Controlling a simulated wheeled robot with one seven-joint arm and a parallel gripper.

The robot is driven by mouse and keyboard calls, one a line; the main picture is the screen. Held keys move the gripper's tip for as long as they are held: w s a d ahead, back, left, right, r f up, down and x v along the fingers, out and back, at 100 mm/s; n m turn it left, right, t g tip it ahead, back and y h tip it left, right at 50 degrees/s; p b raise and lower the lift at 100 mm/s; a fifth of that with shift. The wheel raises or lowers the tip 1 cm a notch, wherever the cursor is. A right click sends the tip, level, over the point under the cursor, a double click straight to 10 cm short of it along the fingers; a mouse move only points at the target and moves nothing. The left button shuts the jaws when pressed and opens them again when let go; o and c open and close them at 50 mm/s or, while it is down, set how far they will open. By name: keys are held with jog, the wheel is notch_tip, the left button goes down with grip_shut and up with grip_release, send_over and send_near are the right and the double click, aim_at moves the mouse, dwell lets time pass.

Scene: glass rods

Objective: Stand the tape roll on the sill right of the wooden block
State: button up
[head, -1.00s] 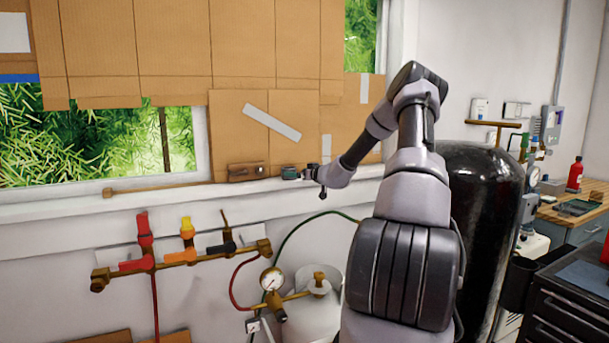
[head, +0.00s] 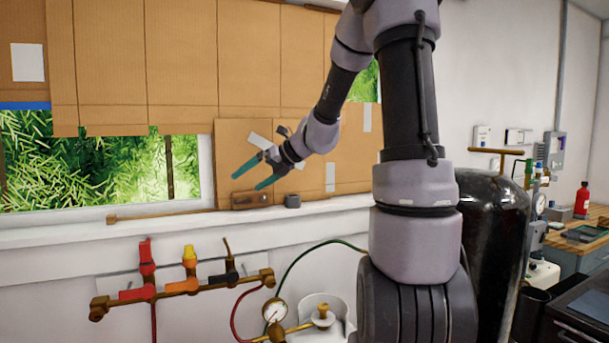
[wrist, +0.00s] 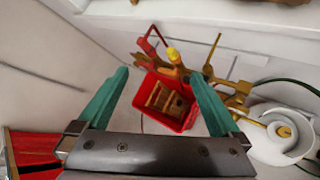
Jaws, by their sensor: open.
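The tape roll (head: 292,201) is a small dark grey ring on the white window sill (head: 330,206). It stands just right of the brown wooden block (head: 250,201), with a small gap between them. My gripper (head: 246,182) is open and empty, with its teal fingers spread. In the head view it appears above the block and the roll, apart from both. In the wrist view my gripper (wrist: 160,85) also shows open, with nothing between its fingers. The roll and the block are not in the wrist view.
Cardboard (head: 350,160) covers the wall behind the sill. A thin brown rod (head: 160,214) lies on the sill at left. Below is a pipe with coloured valves (head: 185,286). A black tank (head: 490,200) stands at right. The wrist view shows a red crate (wrist: 186,124) holding wooden pieces.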

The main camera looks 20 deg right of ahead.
jog(key=s+a+r+n+g+h, duration=0.2)
jog(key=s+r+n+h, duration=0.1)
jog(key=s+n, duration=1.1)
jog(key=s+d+r+n+h, duration=0.1)
jog(key=s+d+n, duration=0.2)
jog(key=s+n, duration=0.3)
jog(key=s+d+r+n+t+h, duration=0.1)
jog(key=s+d+n+h, duration=0.1)
jog(key=s+n, duration=0.5)
jog(key=d+n, duration=0.1)
jog(key=n, duration=0.1)
jog(key=shift+n+t, duration=0.3)
